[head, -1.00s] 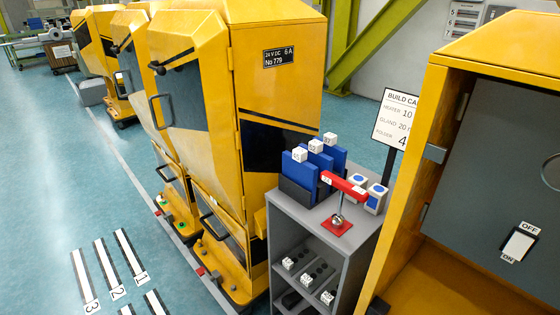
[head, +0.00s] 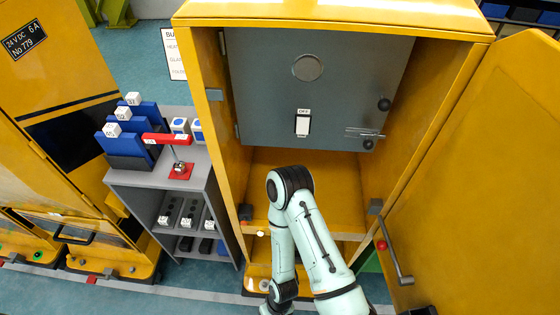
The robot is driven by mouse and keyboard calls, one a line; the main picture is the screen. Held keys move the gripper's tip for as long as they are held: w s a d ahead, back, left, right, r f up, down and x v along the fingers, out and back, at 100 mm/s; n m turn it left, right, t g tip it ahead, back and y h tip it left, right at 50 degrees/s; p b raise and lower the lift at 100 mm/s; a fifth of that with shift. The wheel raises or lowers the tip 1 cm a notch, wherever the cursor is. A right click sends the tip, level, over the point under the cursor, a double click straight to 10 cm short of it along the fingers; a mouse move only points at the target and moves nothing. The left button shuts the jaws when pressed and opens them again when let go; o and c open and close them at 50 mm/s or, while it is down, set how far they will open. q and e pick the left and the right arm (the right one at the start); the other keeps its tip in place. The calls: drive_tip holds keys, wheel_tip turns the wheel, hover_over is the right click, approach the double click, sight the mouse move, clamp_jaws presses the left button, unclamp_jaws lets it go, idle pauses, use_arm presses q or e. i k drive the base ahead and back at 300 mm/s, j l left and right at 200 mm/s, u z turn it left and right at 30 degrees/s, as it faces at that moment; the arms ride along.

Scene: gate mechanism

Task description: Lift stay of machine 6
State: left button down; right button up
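An open yellow machine cabinet (head: 330,12) stands in front of me; no number 6 is visible on it. Its door (head: 480,170) is swung open to the right. A grey bent bar (head: 397,265) with a red ball end (head: 381,244) is on the door's lower inner side; I cannot tell for certain that it is the stay. One of my arms is folded in front of the cabinet's lower opening, its elbow up and its forearm running down out of the picture. Neither gripper's fingers show, so what they hold is hidden.
Inside the cabinet is a grey panel (head: 265,80) with a white switch (head: 303,126) marked OFF and a bolt (head: 365,133). A grey shelf unit (head: 150,180) with blue holders and a red bar (head: 166,139) stands close on the left. Another yellow machine is further left.

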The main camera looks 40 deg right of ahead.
sight(402, 281)
drive_tip(key=z, duration=0.45)
drive_tip(key=j+z, duration=0.1)
drive_tip(key=z, duration=0.8)
drive_tip(key=j+z, duration=0.1)
drive_tip(key=z, duration=0.8)
drive_tip(key=j+z, duration=0.1)
drive_tip(key=z, duration=0.8)
